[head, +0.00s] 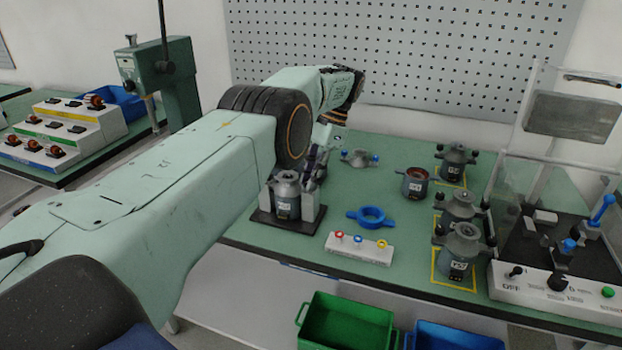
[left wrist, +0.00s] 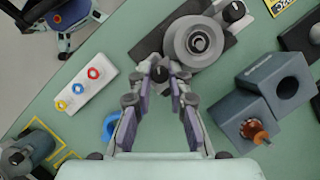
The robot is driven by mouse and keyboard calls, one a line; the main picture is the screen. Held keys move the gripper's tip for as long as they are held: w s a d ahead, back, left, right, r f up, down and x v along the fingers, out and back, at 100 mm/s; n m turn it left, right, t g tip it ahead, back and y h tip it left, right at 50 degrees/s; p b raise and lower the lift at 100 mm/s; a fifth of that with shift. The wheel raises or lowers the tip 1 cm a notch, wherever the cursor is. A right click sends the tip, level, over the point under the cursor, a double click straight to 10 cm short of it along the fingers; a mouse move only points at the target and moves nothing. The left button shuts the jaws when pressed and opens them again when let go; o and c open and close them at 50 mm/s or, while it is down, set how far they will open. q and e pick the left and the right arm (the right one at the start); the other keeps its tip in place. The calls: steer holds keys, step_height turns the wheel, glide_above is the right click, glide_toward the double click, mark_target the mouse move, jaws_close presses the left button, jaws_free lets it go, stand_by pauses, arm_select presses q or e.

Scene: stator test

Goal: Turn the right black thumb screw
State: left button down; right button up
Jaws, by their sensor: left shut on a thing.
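A grey metal stator housing (head: 286,188) stands upright in a dark fixture on the green bench in the head view. It also shows from above in the left wrist view (left wrist: 200,42), with a round ringed top. My left gripper (head: 316,162) is at the right side of the housing. In the left wrist view, its fingertips (left wrist: 160,76) close around the black thumb screw (left wrist: 159,72) on that side. A second black knob (left wrist: 233,11) is on the opposite side of the housing. The gripped screw is hidden by the fingers in the head view. My right gripper is not visible.
A white box with red, blue and yellow rings (head: 358,248) and a blue ring with handles (head: 371,217) lie nearby. Several grey housings (head: 460,207) stand at the right beside a test station (head: 560,300). A green bin (head: 345,325) sits below the bench edge.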

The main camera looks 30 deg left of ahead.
arm_select(q)
steer(key=shift+n+b, duration=0.3)
stand_by(0.6)
steer(key=c, duration=1.3)
jaws_free()
steer(key=shift+o, duration=0.2)
